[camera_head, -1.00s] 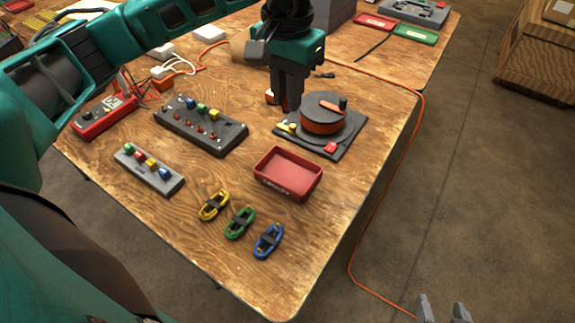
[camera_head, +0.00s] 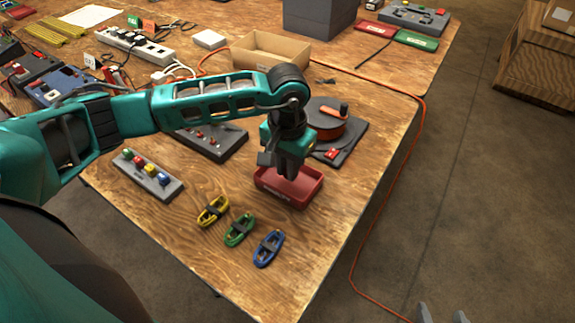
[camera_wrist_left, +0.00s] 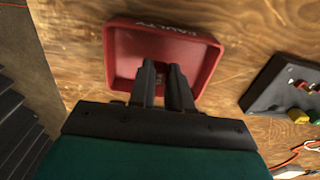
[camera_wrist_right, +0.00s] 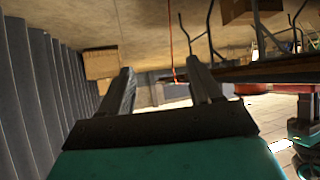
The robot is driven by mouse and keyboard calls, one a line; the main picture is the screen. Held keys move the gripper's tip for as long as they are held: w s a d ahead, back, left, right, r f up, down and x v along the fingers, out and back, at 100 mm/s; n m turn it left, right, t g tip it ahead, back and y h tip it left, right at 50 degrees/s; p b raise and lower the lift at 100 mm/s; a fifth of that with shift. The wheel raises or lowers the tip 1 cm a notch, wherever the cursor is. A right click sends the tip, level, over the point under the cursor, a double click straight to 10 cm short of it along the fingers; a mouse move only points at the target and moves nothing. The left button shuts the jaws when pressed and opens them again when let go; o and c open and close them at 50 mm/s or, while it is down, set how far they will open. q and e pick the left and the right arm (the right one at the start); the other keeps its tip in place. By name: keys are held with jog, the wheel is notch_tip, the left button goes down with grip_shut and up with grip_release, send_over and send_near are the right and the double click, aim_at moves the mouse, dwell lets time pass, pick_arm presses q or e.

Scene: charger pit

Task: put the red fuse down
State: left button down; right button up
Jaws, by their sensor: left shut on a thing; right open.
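The red tray (camera_head: 306,193) stands on the wooden table and also shows in the left wrist view (camera_wrist_left: 118,60), with part of the word FAULTY on its rim. My left gripper (camera_head: 288,177) points down over the tray, its fingertips (camera_wrist_left: 162,70) above or inside it; I cannot tell which. It is shut on the red fuse, which is mostly hidden between the fingers. My right gripper (camera_wrist_right: 165,78) is open and empty, away from the table; its fingertips show at the bottom right of the head view (camera_head: 440,315).
A grey rack (camera_head: 148,176) of coloured pieces and a dark panel (camera_head: 222,148) lie left of the tray. An orange cable (camera_head: 400,150) hangs over the right edge.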

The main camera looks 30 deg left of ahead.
jog(key=shift+r, duration=0.15)
pick_arm(q)
jog(key=shift+f, duration=0.1)
pick_arm(e)
jog(key=shift+w, duration=0.1)
pick_arm(q)
jog(key=shift+f+b, duration=0.3)
jog(key=shift+b, duration=0.1)
jog(key=shift+f+b, duration=0.3)
jog(key=shift+b, duration=0.1)
pick_arm(e)
jog(key=shift+a+f, duration=0.3)
jog(key=shift+f, duration=0.3)
pick_arm(q)
jog(key=c, duration=1.1)
grip_release()
pick_arm(e)
jog(key=shift+w+r, duration=0.2)
jog(key=shift+r, duration=0.1)
pick_arm(q)
jog(key=shift+r, duration=0.15)
pick_arm(e)
jog(key=shift+r, duration=0.1)
